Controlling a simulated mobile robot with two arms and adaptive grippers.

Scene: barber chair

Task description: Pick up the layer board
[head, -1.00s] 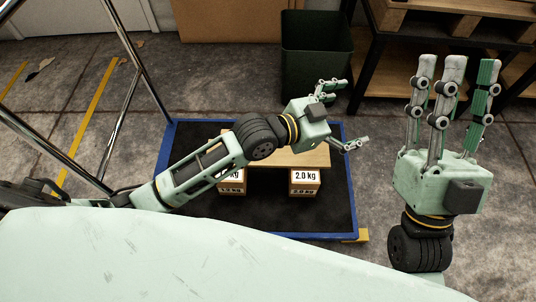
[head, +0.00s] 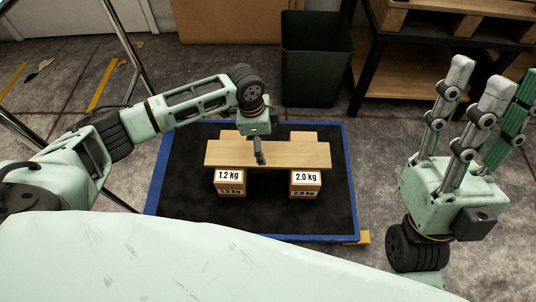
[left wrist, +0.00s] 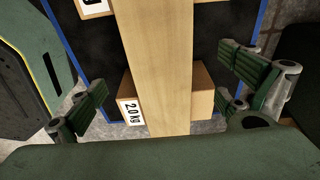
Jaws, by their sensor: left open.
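The layer board (head: 215,154) is a long pale wooden plank lying flat across cardboard boxes; it also shows in the left wrist view (left wrist: 160,50). My left gripper (head: 260,157) points down over the middle of the board. In the left wrist view my left gripper (left wrist: 165,98) is open, with fingers on both sides of the board and visible gaps to its edges. Whether the fingertips reach below the board is unclear. My right gripper (head: 492,95) is open and empty at the right, fingers pointing up.
A 1.2 kg box (head: 229,181) and a 2.0 kg box (head: 305,181) stand at the board's front edge; more boxes show behind it. They stand on a black platform with a blue rim (head: 165,172). A green bin (head: 316,65) and a wooden shelf (head: 410,70) stand behind.

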